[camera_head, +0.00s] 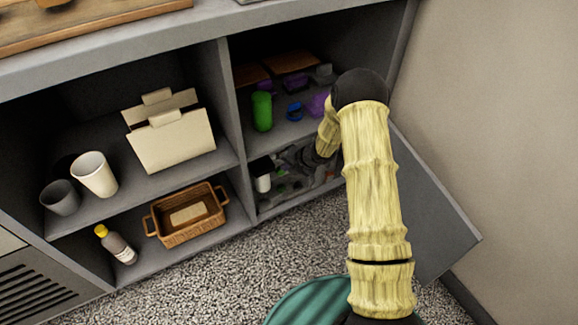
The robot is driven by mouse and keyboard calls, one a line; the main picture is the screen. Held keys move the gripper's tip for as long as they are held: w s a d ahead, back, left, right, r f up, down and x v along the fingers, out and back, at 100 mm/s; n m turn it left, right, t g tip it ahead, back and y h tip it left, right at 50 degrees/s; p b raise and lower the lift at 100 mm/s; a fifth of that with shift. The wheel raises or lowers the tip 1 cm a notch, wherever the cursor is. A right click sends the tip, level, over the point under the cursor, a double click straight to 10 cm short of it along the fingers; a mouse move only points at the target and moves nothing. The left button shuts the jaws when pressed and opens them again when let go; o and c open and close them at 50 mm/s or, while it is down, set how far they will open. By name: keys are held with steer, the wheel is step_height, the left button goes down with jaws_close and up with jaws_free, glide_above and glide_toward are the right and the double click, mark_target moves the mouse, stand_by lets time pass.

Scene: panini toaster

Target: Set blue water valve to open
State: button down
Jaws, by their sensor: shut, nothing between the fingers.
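My arm reaches into the right part of the grey cabinet, and its forearm bends down into the lower right compartment. My gripper (304,158) is hard to make out among dark grey shapes there; it looks shut and empty. A small blue object (295,111) sits on the shelf above, left of my forearm; I cannot tell whether it is the valve. No blue valve handle shows clearly in the lower compartment, which is dark, cluttered and partly hidden by my arm.
A green cylinder (262,111) and purple items (318,105) stand near the blue object. A white cup (262,177) is at the lower compartment's left. An open grey door (433,215) is at right. A wicker basket (187,232) and bottle (117,246) are left.

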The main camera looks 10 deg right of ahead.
steer(key=s+d+r+p, duration=0.3)
steer(key=s+r, duration=0.3)
steer(key=r, duration=0.1)
stand_by(0.5)
stand_by(0.4)
